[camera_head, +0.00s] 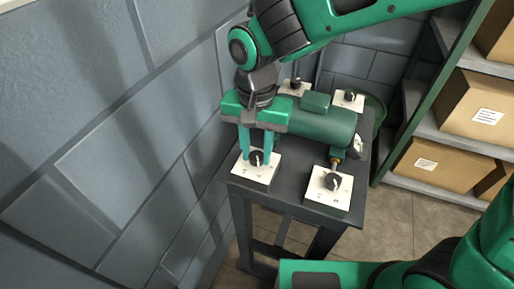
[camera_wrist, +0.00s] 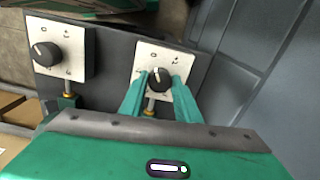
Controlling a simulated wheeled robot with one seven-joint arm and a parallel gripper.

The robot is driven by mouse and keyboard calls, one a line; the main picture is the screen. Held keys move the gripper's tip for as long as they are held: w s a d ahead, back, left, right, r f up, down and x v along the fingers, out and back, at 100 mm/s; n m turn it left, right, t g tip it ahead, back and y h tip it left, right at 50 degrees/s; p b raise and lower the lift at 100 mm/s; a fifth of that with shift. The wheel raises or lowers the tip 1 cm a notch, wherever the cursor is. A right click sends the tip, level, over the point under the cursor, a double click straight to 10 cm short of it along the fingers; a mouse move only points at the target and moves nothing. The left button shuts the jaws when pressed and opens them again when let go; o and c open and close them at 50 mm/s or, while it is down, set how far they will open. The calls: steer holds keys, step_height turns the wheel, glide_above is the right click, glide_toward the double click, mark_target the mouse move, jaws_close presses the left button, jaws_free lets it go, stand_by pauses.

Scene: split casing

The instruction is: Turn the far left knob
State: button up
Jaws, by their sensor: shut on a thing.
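Several black knobs stand on white square plates at the corners of a dark table. The far left knob (camera_head: 296,83) is at the back left in the head view, beyond the green motor, with my gripper apart from it. My gripper (camera_head: 256,153) points down at the near left knob (camera_head: 257,160), and its fingers are shut on that knob. The wrist view also shows this knob (camera_wrist: 158,80) between the fingertips, its white mark pointing up in the picture. The near right knob (camera_head: 333,182) and the far right knob (camera_head: 350,96) are free.
A green motor-like cylinder (camera_head: 325,125) lies across the middle of the dark table (camera_head: 295,202). A grey block wall (camera_head: 110,150) stands close on the left.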

mark_target(257, 154)
steer(key=shift+w+m, duration=0.2)
steer(key=shift+m, duration=0.1)
steer(key=o, duration=1)
steer(key=shift+o, duration=0.2)
steer(key=shift+s, duration=0.1)
step_height(257, 154, up, 11)
steer(key=shift+f, duration=0.15)
